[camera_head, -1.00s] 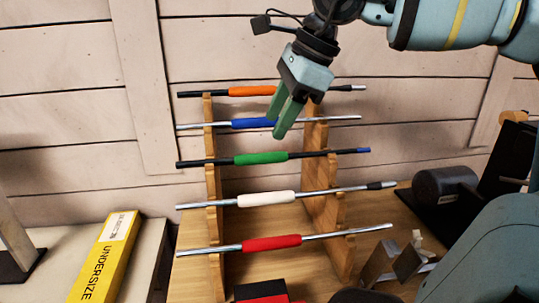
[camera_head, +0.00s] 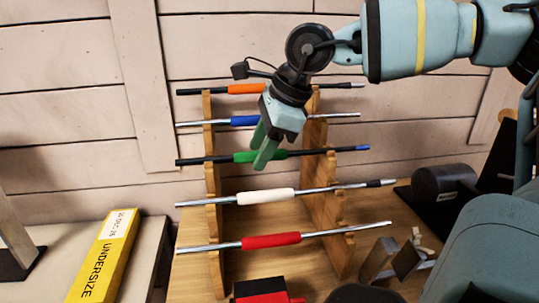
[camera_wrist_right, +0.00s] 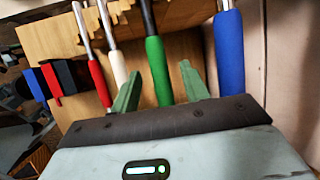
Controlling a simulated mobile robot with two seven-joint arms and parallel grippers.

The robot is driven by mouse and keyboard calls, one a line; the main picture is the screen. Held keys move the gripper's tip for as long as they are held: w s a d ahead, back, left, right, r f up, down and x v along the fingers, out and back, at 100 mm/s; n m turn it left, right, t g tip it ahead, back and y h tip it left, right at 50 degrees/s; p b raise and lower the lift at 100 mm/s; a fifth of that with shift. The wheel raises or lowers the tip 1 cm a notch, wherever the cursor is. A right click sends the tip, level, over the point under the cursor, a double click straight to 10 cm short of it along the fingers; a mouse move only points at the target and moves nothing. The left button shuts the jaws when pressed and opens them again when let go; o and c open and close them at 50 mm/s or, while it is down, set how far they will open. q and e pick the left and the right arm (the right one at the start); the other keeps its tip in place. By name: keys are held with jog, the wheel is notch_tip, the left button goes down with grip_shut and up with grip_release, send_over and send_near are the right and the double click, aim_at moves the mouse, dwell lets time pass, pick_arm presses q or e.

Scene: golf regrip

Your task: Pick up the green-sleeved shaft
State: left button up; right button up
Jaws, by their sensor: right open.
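The green-sleeved shaft (camera_head: 225,158) lies level on the wooden rack, the middle of several shafts; its black ends show, with a blue tip at the right. In the right wrist view, the green sleeve (camera_wrist_right: 158,75) runs between the two spread fingertips (camera_wrist_right: 158,88). No grip on it shows. My left gripper is not in view.
The rack (camera_head: 212,230) also holds shafts with orange (camera_head: 246,89), blue (camera_head: 243,121), white (camera_head: 265,197) and red (camera_head: 271,241) sleeves. The blue one lies close above. A yellow box (camera_head: 104,258) is at left; a dark cylinder (camera_head: 445,181) is at right.

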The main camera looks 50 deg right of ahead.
grip_shut()
jog(key=shift+r, duration=0.1)
jog(key=shift+r, duration=0.5)
jog(key=v, duration=0.2)
jog(key=shift+a+r, duration=0.2)
jog(key=shift+r, duration=0.2)
jog(key=s+d+r+b, duration=0.1)
jog(key=s+b, duration=0.1)
jog(key=s, duration=1.3)
jog(key=shift+s+d+r, duration=0.1)
jog(key=shift+r, duration=0.05)
